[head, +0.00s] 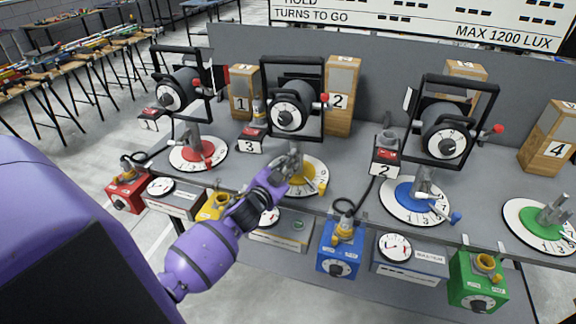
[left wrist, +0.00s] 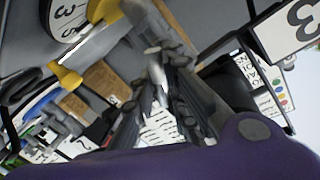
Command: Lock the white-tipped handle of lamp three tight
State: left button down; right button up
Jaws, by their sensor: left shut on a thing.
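Lamp three (head: 289,108) is a black round lamp in a square yoke. It stands over the yellow dial (head: 312,165), beside a sign marked 3 (head: 249,146). My left gripper (head: 292,168) is at the grey post under the lamp. In the left wrist view its dark fingers (left wrist: 160,78) are close together around a small pale-ended piece, the white-tipped handle (left wrist: 153,51). Most of the handle is hidden by the fingers. A yellow-tipped lever (left wrist: 68,77) is beside the fingers, apart from them. My right gripper is not in view.
The lamp over the red dial (head: 199,153) is to the left, and the one over the blue dial (head: 410,203) to the right. Several coloured boxes, such as the blue one (head: 338,262), line the front. Wooden blocks (head: 341,90) stand behind.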

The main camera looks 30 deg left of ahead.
pick_arm(q)
jog(key=m, duration=0.3)
jog(key=m+g, duration=0.1)
jog(key=m, duration=0.1)
jog(key=shift+w+d+r+y, duration=0.15)
jog(key=shift+d+r+y, duration=0.15)
jog(key=shift+d+y, duration=0.1)
jog(key=shift+f+m+y, duration=0.15)
jog(key=shift+m+y, duration=0.25)
jog(key=shift+m, duration=1.5)
jog(key=shift+d, duration=0.1)
jog(key=c, duration=1.8)
grip_release()
jog(key=shift+d, duration=0.1)
jog(key=shift+f, duration=0.2)
